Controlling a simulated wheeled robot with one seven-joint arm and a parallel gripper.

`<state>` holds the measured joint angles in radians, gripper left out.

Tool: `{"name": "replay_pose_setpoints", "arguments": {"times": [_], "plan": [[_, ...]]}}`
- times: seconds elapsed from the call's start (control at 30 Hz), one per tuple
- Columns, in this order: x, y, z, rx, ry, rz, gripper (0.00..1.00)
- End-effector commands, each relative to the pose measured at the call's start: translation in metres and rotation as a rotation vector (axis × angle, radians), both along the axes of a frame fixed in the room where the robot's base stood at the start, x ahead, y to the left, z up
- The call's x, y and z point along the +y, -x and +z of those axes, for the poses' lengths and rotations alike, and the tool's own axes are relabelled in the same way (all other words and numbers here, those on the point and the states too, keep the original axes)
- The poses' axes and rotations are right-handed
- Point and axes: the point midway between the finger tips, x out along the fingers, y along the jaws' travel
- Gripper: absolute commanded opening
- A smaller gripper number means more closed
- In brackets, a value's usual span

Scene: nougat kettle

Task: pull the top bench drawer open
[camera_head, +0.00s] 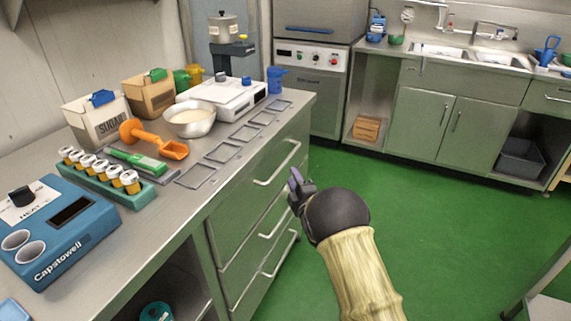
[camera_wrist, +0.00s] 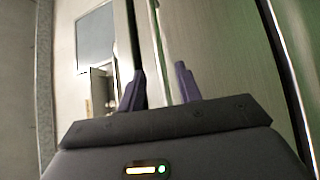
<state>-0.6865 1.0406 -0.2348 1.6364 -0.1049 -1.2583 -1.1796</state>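The bench (camera_head: 215,215) has a green front with several drawers and long metal bar handles. The top drawer (camera_head: 250,172) looks shut, its front flush with the bench, and its handle (camera_head: 277,170) runs just under the worktop. My gripper (camera_head: 294,182) is close to the right part of this handle. In the wrist view, my gripper's two purple fingers (camera_wrist: 159,88) stand apart. A pale metal bar (camera_wrist: 158,45), likely the handle, runs lengthwise between them. I cannot tell whether either finger touches it.
Lower drawer handles (camera_head: 278,215) stick out below. The worktop holds a steel bowl (camera_head: 190,120), an orange scoop (camera_head: 155,138) and a blue heater (camera_head: 55,235). The green floor (camera_head: 420,220) right of the bench is clear.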

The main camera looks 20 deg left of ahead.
Motion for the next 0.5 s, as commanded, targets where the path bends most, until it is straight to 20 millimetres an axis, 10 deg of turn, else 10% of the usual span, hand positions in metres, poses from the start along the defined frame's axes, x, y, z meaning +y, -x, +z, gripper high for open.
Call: {"name": "replay_pose_setpoints", "arguments": {"times": [0.5], "plan": [[0.039,-0.047,0.008,0.000,-0.001,0.001,0.34]]}}
